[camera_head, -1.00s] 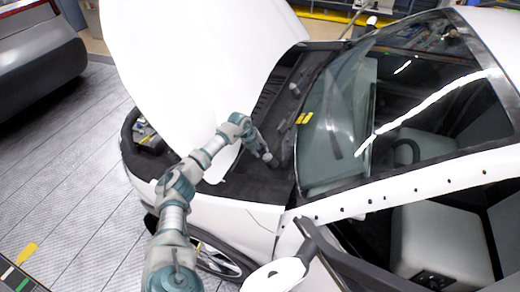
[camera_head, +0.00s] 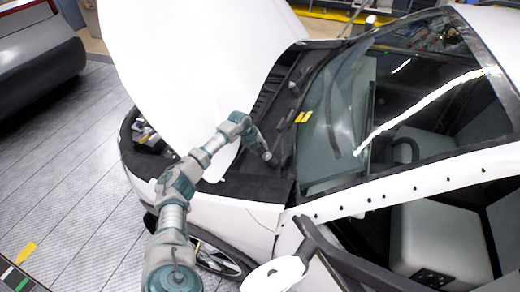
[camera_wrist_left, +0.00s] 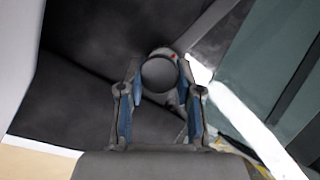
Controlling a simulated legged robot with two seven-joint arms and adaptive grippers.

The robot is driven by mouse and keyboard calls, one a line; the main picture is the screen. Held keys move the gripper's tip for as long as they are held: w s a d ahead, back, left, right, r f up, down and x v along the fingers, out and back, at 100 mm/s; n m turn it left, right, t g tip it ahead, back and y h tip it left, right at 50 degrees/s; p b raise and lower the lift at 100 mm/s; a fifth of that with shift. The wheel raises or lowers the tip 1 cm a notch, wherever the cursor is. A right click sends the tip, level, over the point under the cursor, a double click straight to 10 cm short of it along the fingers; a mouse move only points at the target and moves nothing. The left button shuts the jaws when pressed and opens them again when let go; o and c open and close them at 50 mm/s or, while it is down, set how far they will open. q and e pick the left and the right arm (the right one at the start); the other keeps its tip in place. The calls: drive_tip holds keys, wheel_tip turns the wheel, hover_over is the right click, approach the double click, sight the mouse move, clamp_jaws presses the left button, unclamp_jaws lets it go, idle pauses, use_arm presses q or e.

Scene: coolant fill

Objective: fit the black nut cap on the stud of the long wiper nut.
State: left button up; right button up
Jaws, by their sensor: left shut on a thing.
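My left gripper (camera_head: 267,156) is over the black cowl (camera_head: 262,184) at the base of the windshield. In the left wrist view, the left gripper (camera_wrist_left: 160,82) has its two fingers around a round dark grey piece, which I take to be the black nut cap (camera_wrist_left: 158,73). Its flat round face is towards the camera, and a small red spot shows by its upper right edge. The long wiper nut and its stud cannot be made out; the cap and fingers cover what lies behind them. My right gripper is not in view.
The windshield (camera_head: 340,130) slopes up to the right of the gripper. A side mirror (camera_head: 275,275) and the door frame are near the front. Yellow tags (camera_head: 304,117) lie near the glass.

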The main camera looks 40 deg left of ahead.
use_arm(q)
drive_tip(key=shift+w+d+f, duration=0.15)
drive_tip(key=shift+d+f, duration=0.2)
drive_tip(key=shift+f, duration=0.2)
idle(0.4)
drive_tip(key=o, duration=1.1)
drive_tip(key=shift+o, duration=0.2)
drive_tip(key=v, duration=1.1)
drive_tip(key=shift+r, duration=0.35)
drive_tip(key=shift+a, duration=0.1)
